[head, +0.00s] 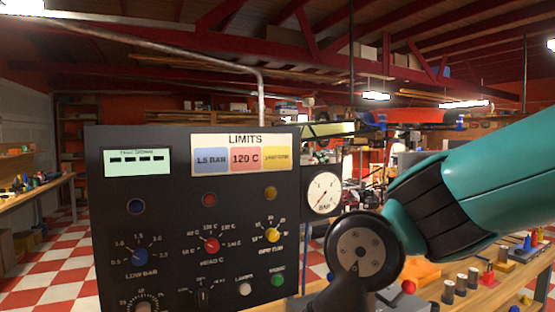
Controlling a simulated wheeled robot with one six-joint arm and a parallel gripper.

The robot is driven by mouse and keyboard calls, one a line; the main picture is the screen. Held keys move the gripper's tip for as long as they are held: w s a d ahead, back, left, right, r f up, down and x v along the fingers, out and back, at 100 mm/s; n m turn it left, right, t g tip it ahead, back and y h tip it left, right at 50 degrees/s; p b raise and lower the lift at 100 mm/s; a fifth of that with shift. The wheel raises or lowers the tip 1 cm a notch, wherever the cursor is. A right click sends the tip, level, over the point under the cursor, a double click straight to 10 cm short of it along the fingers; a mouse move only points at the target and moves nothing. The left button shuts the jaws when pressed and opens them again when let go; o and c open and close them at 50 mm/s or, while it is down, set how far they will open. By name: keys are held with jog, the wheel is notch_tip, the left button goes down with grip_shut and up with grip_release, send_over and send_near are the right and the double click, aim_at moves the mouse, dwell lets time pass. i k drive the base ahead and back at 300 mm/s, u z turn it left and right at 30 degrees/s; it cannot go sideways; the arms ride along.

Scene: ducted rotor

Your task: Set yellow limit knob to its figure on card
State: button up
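The yellow limit knob (272,235) is at the right of the black panel (180,190), with a ring of small figures around it and a label below. Its pointer setting is too small to read surely. The white LIMITS card (243,139) is at the panel's top right. Its blue field seems to read 1.5 BAR and its red field 120 C. The writing on its yellow field (278,157) is too small to read. My teal arm comes in from the right, with its dark joint right of the panel. My gripper's fingers do not show.
A blue knob (139,257), a red knob (211,245), a lower left dial (143,307), a black switch (203,296), and white (245,289) and green (278,280) buttons share the panel. A round gauge (323,193) stands beside it. A wooden bench (480,295) holds loose parts.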

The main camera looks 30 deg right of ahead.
aim_at(272, 235)
jog(key=u, duration=0.5)
jog(key=k, duration=0.6)
jog(key=u, duration=0.65)
jog(key=i, duration=1)
jog(key=z, duration=0.7)
